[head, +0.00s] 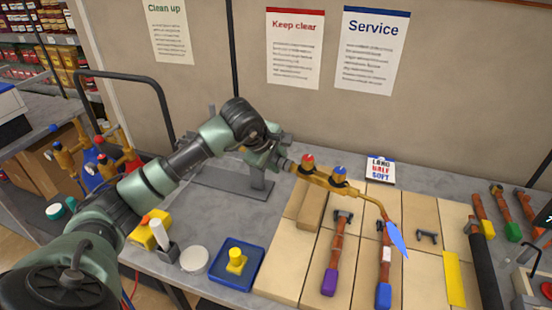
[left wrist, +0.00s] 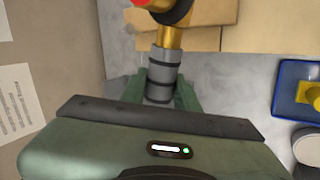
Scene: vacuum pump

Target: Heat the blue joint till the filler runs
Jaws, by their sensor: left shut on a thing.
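My left gripper (head: 284,164) is shut on the brass torch (head: 325,182), which has a red knob and a blue knob. In the left wrist view my green fingers (left wrist: 160,92) close around its grey banded handle (left wrist: 163,72). The torch is lit, and a blue flame (head: 397,239) points down from its bent tip. The copper pipe with the blue end (head: 383,294) lies on the tan boards. The flame appears just right of this pipe's upper part, partly overlapping it; whether it touches the joint I cannot tell. No running filler is discernible. My right gripper is out of view.
A purple-ended copper pipe (head: 329,280) lies to the left. A blue tray (head: 226,284) holds a yellow piece. A card reading "LONG HALF SOFT" (head: 380,170) stands behind the boards. A yellow strip (head: 454,278) and a dark cylinder (head: 484,265) lie at the right.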

